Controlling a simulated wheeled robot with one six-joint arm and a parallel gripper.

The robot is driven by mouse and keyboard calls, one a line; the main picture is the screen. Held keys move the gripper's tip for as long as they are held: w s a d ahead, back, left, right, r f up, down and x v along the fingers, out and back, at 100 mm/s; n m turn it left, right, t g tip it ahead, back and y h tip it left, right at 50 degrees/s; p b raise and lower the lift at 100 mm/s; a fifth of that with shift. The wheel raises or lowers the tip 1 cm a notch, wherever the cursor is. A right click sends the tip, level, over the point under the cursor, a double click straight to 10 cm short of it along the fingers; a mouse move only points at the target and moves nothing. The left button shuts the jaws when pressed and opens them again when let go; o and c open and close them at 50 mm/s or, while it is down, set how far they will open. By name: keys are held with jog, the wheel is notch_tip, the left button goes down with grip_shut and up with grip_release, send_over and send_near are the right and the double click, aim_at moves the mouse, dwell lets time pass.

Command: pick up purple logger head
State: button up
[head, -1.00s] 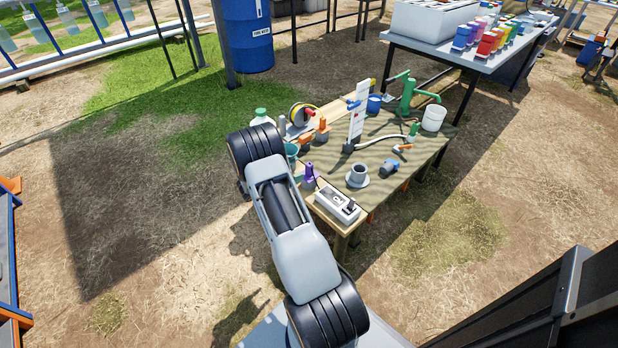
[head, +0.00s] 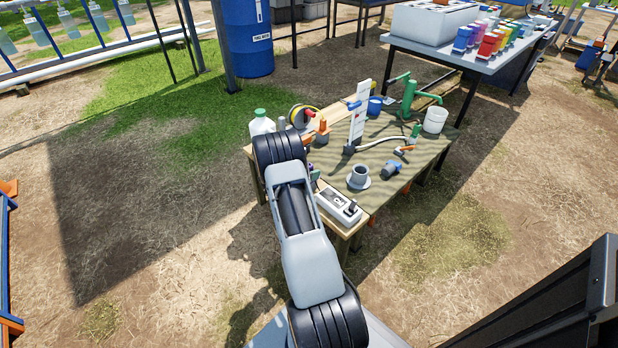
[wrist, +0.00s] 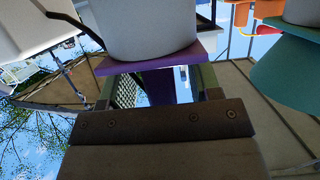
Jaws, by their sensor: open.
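In the wrist view, the purple logger head (wrist: 161,88) shows as a wide purple flange and a narrower purple part between the fingers of my gripper (wrist: 160,85). My gripper is open, with one finger on each side of the purple part; I cannot tell whether either finger touches it. A large pale grey rounded body adjoins the flange at the top of that view. In the head view, my arm hides my gripper and nearly all of the logger head; only a small purple bit (head: 311,170) shows at the arm's right edge.
A white instrument box (head: 338,206) sits close to my arm at the table's front corner. A teal funnel (wrist: 290,72) is close on the right in the wrist view. A green-capped jug (head: 262,124) stands behind my arm.

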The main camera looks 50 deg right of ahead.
jog(key=shift+c, duration=0.4)
jog(key=c, duration=0.9)
jog(key=shift+r, duration=0.1)
jog(key=shift+c, duration=0.2)
